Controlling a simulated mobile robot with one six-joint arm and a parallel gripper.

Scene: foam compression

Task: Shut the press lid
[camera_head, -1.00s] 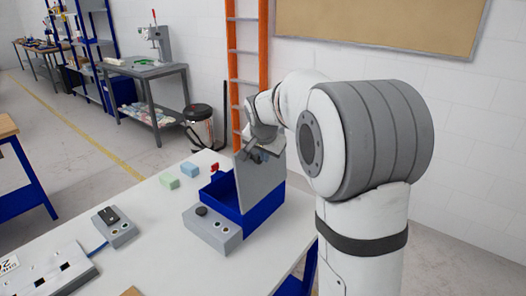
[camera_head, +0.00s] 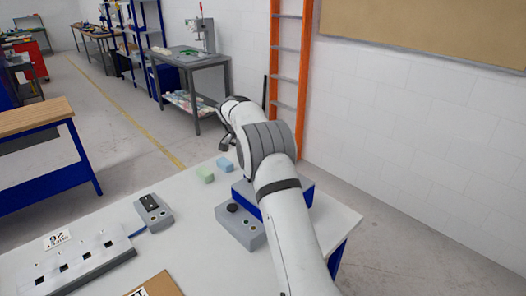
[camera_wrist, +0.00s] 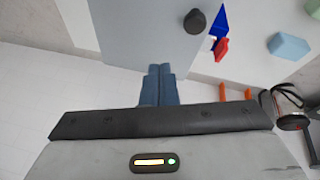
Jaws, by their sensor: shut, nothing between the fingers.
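The press is a blue box (camera_head: 307,190) with a grey control block (camera_head: 240,226) in front, on the white table. My arm covers much of it in the head view. The grey press lid (camera_wrist: 135,30) fills the upper middle of the wrist view; its exact angle cannot be told, but no upright panel shows beside my arm. My gripper (camera_wrist: 160,68) is shut and empty, its fingertips at the lid's edge; contact is unclear. In the head view my gripper (camera_head: 226,144) is near the table's far edge. A red part (camera_wrist: 221,49) shows beside a blue corner of the box.
A green foam block (camera_head: 205,175) and a blue foam block (camera_head: 225,164) lie left of the press. A small grey switch box (camera_head: 153,212) and a slotted tray (camera_head: 75,268) stand nearer.

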